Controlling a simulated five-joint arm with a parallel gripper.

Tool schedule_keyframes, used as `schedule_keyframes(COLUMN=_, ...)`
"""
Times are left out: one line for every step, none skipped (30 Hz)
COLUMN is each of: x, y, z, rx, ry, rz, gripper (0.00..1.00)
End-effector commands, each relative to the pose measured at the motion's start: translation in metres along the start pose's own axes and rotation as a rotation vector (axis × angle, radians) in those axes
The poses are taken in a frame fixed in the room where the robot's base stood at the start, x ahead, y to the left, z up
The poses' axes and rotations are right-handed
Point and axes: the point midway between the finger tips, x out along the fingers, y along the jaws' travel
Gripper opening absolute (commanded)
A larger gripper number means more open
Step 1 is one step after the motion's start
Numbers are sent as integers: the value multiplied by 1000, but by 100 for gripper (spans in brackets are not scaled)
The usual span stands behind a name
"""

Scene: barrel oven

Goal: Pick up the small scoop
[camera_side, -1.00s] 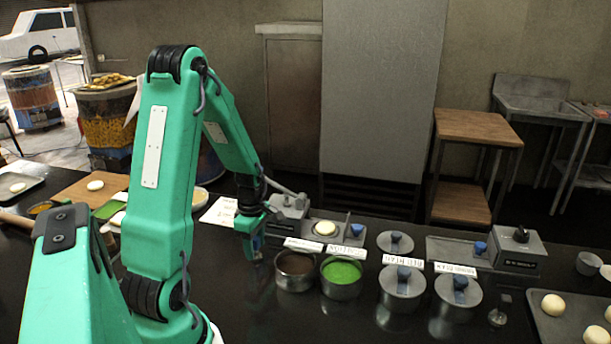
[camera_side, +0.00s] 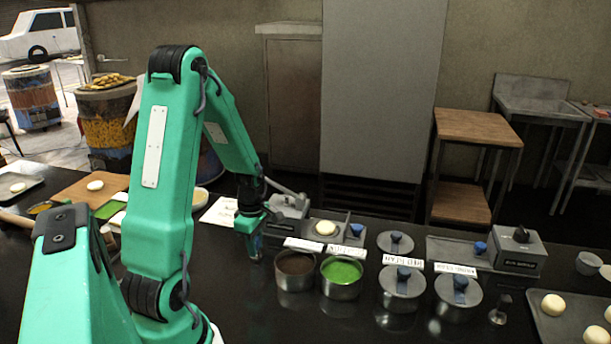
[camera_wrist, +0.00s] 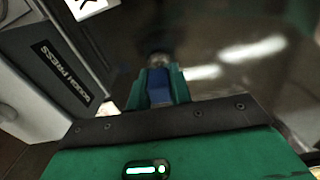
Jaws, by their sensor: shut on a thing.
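My gripper (camera_side: 254,252) is above the dark counter, left of the bowl of brown filling, in the side view. In the wrist view my gripper (camera_wrist: 157,76) has its two green fingers closed on a blue handle with a small round metal end beyond the fingertips. I take this to be the small scoop (camera_wrist: 158,89). In the side view the scoop is too small and dark to make out between the fingers.
A brown-filled bowl (camera_side: 296,270) and a green-filled bowl (camera_side: 341,277) stand right of my gripper. Two lidded pots (camera_side: 402,287) stand farther right. A grey press (camera_wrist: 50,80) is close on the left in the wrist view. A dough tray (camera_side: 570,318) is far right.

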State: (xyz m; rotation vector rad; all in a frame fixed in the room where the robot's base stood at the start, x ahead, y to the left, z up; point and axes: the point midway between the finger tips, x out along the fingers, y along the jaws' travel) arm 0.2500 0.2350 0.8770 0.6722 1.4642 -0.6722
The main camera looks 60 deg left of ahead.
Motion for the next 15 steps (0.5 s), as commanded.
schedule_keyframes(x=0, y=0, z=0, rx=0, ry=0, rz=0, gripper=0)
schedule_keyframes(x=0, y=0, z=0, rx=0, ry=0, rz=1, gripper=0)
schedule_keyframes(x=-1, y=0, z=0, rx=0, ry=0, rz=1, gripper=0)
schedule_keyframes(x=-2, y=0, z=0, rx=0, ry=0, rz=1, gripper=0)
schedule_keyframes(x=-2, y=0, z=0, rx=0, ry=0, rz=1, gripper=0)
schedule_keyframes(x=-3, y=0, z=0, rx=0, ry=0, rz=1, gripper=0)
schedule_keyframes(x=-5, y=0, z=0, rx=0, ry=0, rz=1, gripper=0)
schedule_keyframes(x=-6, y=0, z=0, rx=0, ry=0, rz=1, gripper=0)
schedule_keyframes(x=-8, y=0, z=0, rx=0, ry=0, rz=1, gripper=0)
schedule_keyframes(x=-10, y=1, z=0, rx=0, ry=0, rz=2, gripper=0)
schedule_keyframes(x=-13, y=1, z=0, rx=0, ry=0, rz=3, gripper=0)
schedule_keyframes(x=-16, y=1, z=0, rx=0, ry=0, rz=3, gripper=0)
schedule_keyframes(x=-19, y=1, z=0, rx=0, ry=0, rz=3, gripper=0)
schedule_keyframes(x=-22, y=1, z=0, rx=0, ry=0, rz=4, gripper=0)
schedule_keyframes(x=-26, y=1, z=0, rx=0, ry=0, rz=5, gripper=0)
